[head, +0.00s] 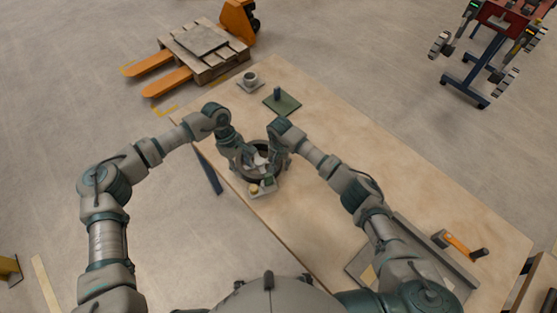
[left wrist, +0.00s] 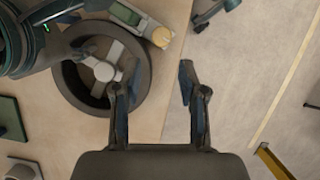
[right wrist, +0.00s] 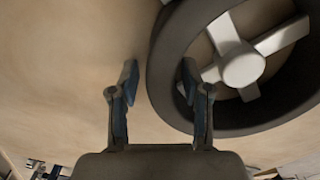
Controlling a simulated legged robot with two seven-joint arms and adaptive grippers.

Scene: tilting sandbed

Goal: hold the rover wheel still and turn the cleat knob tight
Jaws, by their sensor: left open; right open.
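The rover wheel (head: 248,174) lies flat near the table's left edge, a dark ring with pale spokes and hub (left wrist: 105,71). It also shows in the right wrist view (right wrist: 240,65). A small device with a green display (left wrist: 125,13) and a round yellow knob (left wrist: 161,37) sits beside the rim; I cannot tell whether this is the cleat knob. My left gripper (left wrist: 158,78) is open, one finger overlapping the rim and the other outside it. My right gripper (right wrist: 158,76) is open, with the rim partly between its fingers in the picture. Contact is unclear in both.
A green mat (head: 290,106) with a dark upright piece and a cup (head: 250,79) stand behind the wheel. A grey tray (head: 440,262) and an orange hammer (head: 457,243) lie at the right. The table (head: 400,180) is clear between. A pallet truck (head: 240,20) stands beyond.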

